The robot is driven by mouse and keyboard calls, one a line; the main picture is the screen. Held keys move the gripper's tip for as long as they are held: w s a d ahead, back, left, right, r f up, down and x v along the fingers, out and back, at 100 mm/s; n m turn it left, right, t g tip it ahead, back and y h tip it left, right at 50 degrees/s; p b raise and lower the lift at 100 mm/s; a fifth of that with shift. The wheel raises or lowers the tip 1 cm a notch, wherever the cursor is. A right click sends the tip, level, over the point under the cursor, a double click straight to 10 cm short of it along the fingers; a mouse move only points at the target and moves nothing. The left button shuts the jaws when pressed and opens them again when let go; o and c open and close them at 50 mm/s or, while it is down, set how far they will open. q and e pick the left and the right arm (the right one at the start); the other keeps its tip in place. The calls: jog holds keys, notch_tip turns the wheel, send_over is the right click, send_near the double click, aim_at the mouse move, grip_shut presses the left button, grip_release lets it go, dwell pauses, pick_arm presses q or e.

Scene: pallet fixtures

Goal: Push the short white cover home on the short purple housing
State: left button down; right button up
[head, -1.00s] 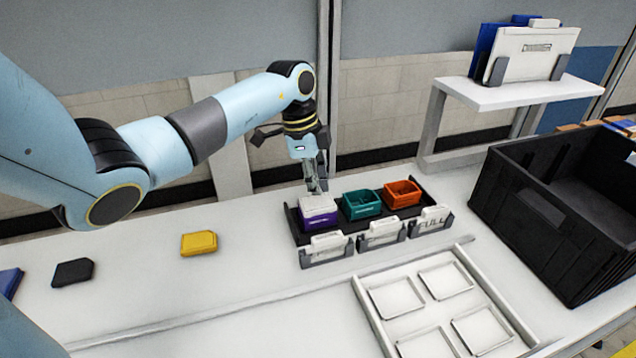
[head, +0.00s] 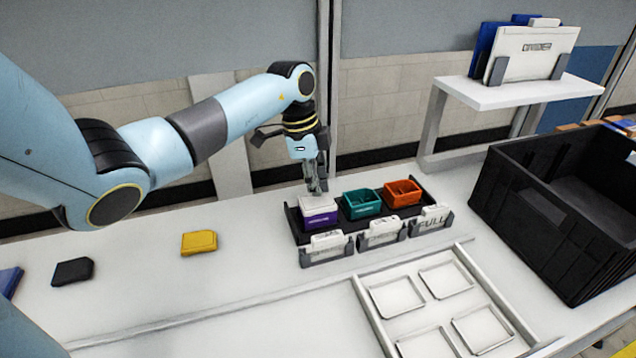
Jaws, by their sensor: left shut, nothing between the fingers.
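The short purple housing (head: 321,219) stands in the left place of a black pallet fixture (head: 352,226). The short white cover (head: 318,203) lies on top of the housing; I cannot tell whether it is fully seated. My left gripper (head: 317,191) is shut and empty, pointing down, with its fingertips at the top of the white cover. They seem to touch it or hover just over it. My right gripper is not in view.
A teal housing (head: 362,204) and an orange housing (head: 403,193) stand open to the right. White cards in grey holders (head: 327,250) line the front. A yellow cover (head: 199,242) and a black cover (head: 73,271) lie left. A black crate (head: 530,215) stands right.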

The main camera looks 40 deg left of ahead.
aim_at(316, 201)
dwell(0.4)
pick_arm(q)
jog(key=shift+f, duration=0.2)
jog(key=shift+f+b, duration=0.6)
jog(key=shift+f, duration=0.05)
jog(key=shift+f, duration=0.25)
dwell(0.7)
jog(key=shift+r, duration=0.1)
notch_tip(316, 201, up, 7)
jog(key=p, duration=0.7)
